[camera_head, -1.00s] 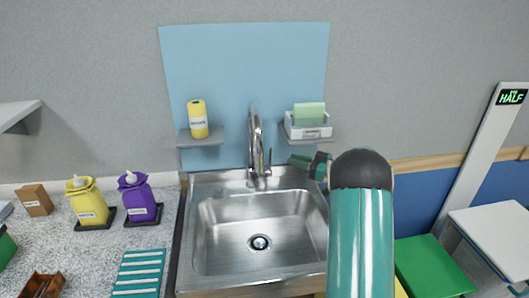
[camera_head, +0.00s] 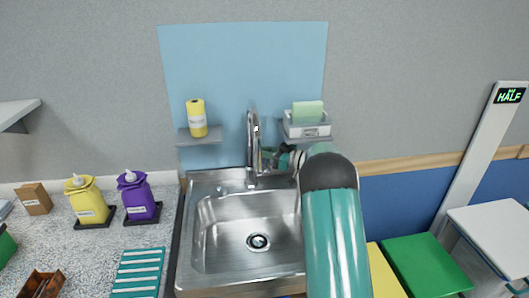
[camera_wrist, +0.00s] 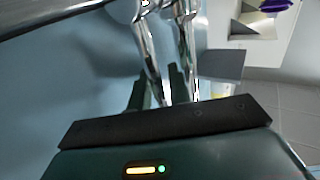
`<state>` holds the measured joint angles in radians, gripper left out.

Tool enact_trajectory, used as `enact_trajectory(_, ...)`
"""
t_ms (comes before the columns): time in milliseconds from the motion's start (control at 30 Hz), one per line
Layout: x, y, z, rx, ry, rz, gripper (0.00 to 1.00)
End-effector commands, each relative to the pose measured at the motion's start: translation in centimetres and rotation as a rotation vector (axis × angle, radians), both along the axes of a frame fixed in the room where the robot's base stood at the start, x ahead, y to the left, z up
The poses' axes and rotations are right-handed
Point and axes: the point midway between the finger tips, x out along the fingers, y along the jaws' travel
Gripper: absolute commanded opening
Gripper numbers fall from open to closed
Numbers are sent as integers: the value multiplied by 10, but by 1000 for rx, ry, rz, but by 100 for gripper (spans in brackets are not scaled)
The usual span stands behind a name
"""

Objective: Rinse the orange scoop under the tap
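The chrome tap (camera_head: 253,135) stands at the back edge of the steel sink (camera_head: 199,245). My gripper (camera_head: 270,158) is just right of the tap, by its side lever, in the head view. In the wrist view its two dark fingers (camera_wrist: 158,88) stand apart. A chrome rod (camera_wrist: 148,50) of the tap shows between them; I cannot tell whether they touch it. A second chrome part (camera_wrist: 188,50) is beside the right finger. No water shows. The orange scoop is not visible in either view.
A yellow canister (camera_head: 197,118) and a white box with a green sponge (camera_head: 308,112) sit on wall shelves beside the tap. Yellow (camera_head: 86,203) and purple (camera_head: 138,197) bottles stand on the left counter. My arm covers the sink's right side.

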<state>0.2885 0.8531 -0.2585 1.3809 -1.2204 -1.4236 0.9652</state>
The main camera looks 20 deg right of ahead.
Motion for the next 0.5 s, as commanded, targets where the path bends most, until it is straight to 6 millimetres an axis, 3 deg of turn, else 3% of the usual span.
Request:
enact_trajectory(33, 0, 0, 0, 0, 0, 0, 12)
enact_trajectory(100, 0, 0, 0, 0, 0, 0, 0)
enact_trajectory(500, -7, 1, 0, -13, -74, 1, 0)
